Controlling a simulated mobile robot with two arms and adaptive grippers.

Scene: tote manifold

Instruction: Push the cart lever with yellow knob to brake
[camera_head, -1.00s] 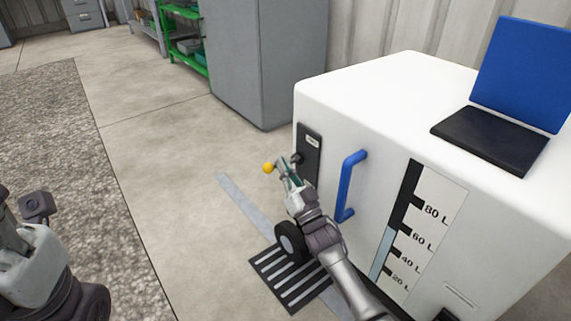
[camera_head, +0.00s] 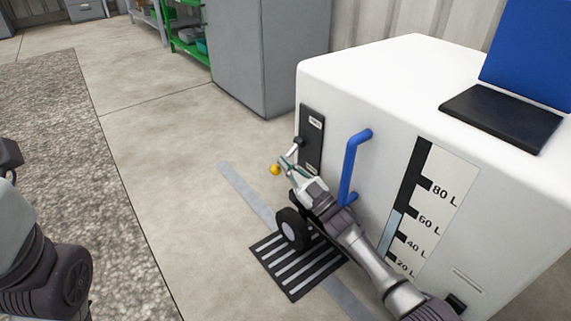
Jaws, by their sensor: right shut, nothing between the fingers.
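The white cart (camera_head: 385,75) stands at the right with its marked side facing me. A dark lever plate (camera_head: 311,145) is set in that side near the left corner. The lever's yellow knob (camera_head: 275,169) sticks out to the left of the plate. My right gripper (camera_head: 287,164) is shut and empty, with its fingertips right beside the knob; I cannot tell whether they touch. Part of the lever shaft is hidden by the fingers. My left arm shows at the left edge, but its gripper is out of view.
A blue handle (camera_head: 350,165) sticks out of the cart just right of my right gripper. A wheel (camera_head: 292,229) sits below, near a dark striped floor grate (camera_head: 290,273). A grey cabinet (camera_head: 265,50) stands behind. The floor to the left is clear.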

